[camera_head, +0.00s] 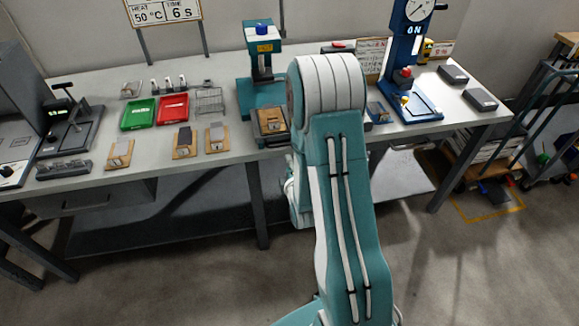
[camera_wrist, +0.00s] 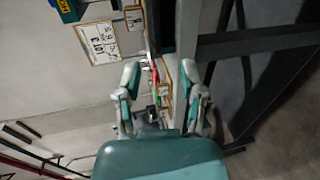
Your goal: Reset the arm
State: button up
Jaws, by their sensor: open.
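My teal and white arm (camera_head: 340,190) fills the middle of the head view, rising from the bottom edge to a large rounded joint in front of the workbench (camera_head: 225,146). My gripper is hidden in the head view. In the wrist view, my gripper (camera_wrist: 160,72) has its two fingers spread well apart. I see nothing held between them. The wrist view is turned on its side, with a dark bench frame on its right and a pale wall on its left.
The bench holds a green tray (camera_head: 138,114), a red tray (camera_head: 173,108), several wooden blocks with grey pieces, a teal press (camera_head: 262,85) and a blue press (camera_head: 405,70). A dark rack (camera_head: 545,110) stands at right. Floor in front of the bench is clear.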

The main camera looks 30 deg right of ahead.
jog(key=shift+s+a, duration=0.1)
jog(key=shift+s, duration=0.25)
jog(key=s+a+r+m+g+y, duration=0.15)
jog(key=a+r+m, duration=0.25)
jog(key=r, duration=0.4)
jog(key=s+a+r+m+g+y, duration=0.1)
jog(key=s+a+r+m+g, duration=0.2)
jog(key=r, duration=0.5)
jog(key=s+a+r+m+g+y, duration=0.1)
jog(key=s+a+r+m+g, duration=0.1)
jog(key=s, duration=0.7)
jog(key=s+a+r+m+g, duration=0.3)
jog(key=s+a+r+m, duration=0.2)
jog(key=s, duration=0.4)
jog(key=shift+s+r+m+y, duration=0.4)
jog(key=shift+r+m, duration=0.1)
jog(key=shift+r, duration=0.25)
